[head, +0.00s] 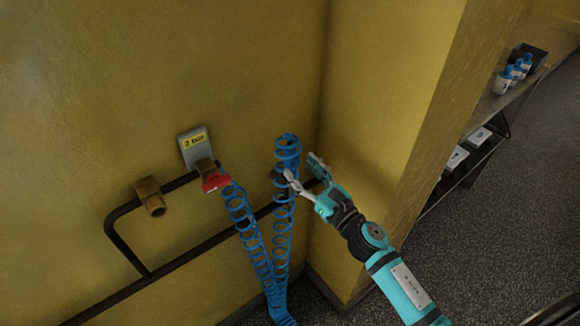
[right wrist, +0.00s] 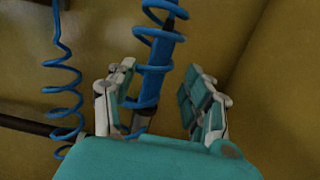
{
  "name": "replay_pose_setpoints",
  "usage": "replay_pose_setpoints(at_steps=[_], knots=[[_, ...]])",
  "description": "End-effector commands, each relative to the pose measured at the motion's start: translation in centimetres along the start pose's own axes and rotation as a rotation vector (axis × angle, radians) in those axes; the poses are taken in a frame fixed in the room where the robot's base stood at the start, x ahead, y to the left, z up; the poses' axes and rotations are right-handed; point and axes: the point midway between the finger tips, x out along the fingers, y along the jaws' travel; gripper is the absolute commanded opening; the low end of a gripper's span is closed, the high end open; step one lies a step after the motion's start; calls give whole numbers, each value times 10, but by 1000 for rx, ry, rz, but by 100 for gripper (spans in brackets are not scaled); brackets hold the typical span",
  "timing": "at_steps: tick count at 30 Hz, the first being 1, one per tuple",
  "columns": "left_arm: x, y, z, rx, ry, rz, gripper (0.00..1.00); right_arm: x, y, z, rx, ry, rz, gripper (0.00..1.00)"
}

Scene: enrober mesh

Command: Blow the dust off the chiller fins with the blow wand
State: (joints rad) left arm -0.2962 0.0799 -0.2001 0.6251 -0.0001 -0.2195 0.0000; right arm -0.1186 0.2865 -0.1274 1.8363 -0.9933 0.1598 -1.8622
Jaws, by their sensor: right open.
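A blue coiled hose (head: 240,208) hangs in a long loop from a red-handled valve (head: 215,181); its other run rises to a bunched top (head: 287,146) near the wall corner. My right gripper (head: 301,168) is open beside this upper part. In the right wrist view, a slim blue and grey body (right wrist: 150,88), apparently the blow wand, stands between the open fingers (right wrist: 160,76), with hose coils around its upper part. It looks nearer the left finger; I cannot tell whether they touch. My left gripper and the chiller fins are not in view.
A "2 bar" plate (head: 195,143) is on the yellow wall above the valve. A brass fitting (head: 150,197) and a dark pipe (head: 190,256) run along this wall. A yellow wall juts out behind my right gripper. Shelves (head: 497,102) with bottles stand at right, beside open floor.

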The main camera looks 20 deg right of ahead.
Motion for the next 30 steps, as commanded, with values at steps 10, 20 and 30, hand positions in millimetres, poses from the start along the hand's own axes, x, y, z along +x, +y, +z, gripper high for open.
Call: replay_pose_setpoints(at_steps=[10, 20, 30], knots=[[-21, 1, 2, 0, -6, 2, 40, 46, 3, 4, 1, -1, 0, 52], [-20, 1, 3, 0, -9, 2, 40, 48, 3, 2, 1, 0, 0, 45], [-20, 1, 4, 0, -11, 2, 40, 48, 3, 2, 1, 0, 0, 1]])
